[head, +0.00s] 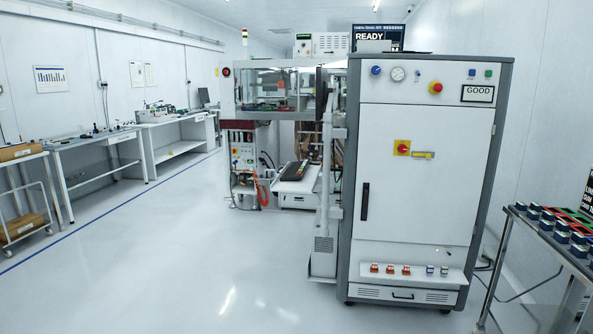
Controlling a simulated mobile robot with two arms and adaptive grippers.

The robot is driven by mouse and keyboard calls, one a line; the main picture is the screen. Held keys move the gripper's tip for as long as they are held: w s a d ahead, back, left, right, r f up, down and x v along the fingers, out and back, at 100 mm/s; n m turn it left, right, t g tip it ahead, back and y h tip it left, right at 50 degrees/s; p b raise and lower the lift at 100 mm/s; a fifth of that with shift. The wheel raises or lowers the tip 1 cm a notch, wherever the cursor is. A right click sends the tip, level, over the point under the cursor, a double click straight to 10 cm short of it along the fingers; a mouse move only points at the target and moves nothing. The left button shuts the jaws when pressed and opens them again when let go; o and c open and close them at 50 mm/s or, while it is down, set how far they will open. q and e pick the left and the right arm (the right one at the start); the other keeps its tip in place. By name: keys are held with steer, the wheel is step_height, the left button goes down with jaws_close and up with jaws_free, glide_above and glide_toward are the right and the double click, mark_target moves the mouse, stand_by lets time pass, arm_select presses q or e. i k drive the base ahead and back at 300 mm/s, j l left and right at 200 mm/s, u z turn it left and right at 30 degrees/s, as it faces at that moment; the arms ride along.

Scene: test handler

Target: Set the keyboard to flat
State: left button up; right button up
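The keyboard (294,171) is a dark, narrow shape with a few coloured keys. It sits on a white pull-out shelf (297,191) low on the handler machine, in the middle of the head view. It looks tilted, but it is too small to tell exactly how it rests. The large cabinet and a vertical grey post stand just to its right. Neither of my grippers is in the head view.
A large grey-white cabinet (425,208) stands at centre right. A cart with small boxes (552,240) is at the right edge. Workbenches (100,137) and a trolley (24,205) line the left wall. The floor (190,260) in front and to the left is clear.

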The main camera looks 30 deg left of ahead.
mark_target(290, 173)
steer(key=i+j+u, duration=0.6)
steer(key=i+u, duration=0.55)
steer(key=i, duration=0.2)
steer(key=i+j+u, duration=0.1)
steer(key=i+u, duration=0.2)
steer(key=i, duration=0.65)
steer(key=i+l+u, duration=0.25)
steer(key=i, duration=0.65)
steer(key=i+j+z, duration=0.1)
steer(key=i+z, duration=0.15)
steer(key=i, duration=0.2)
steer(key=i+j+z, duration=0.25)
steer(key=i, duration=0.15)
steer(key=i+j+z, duration=0.25)
steer(key=i, duration=0.15)
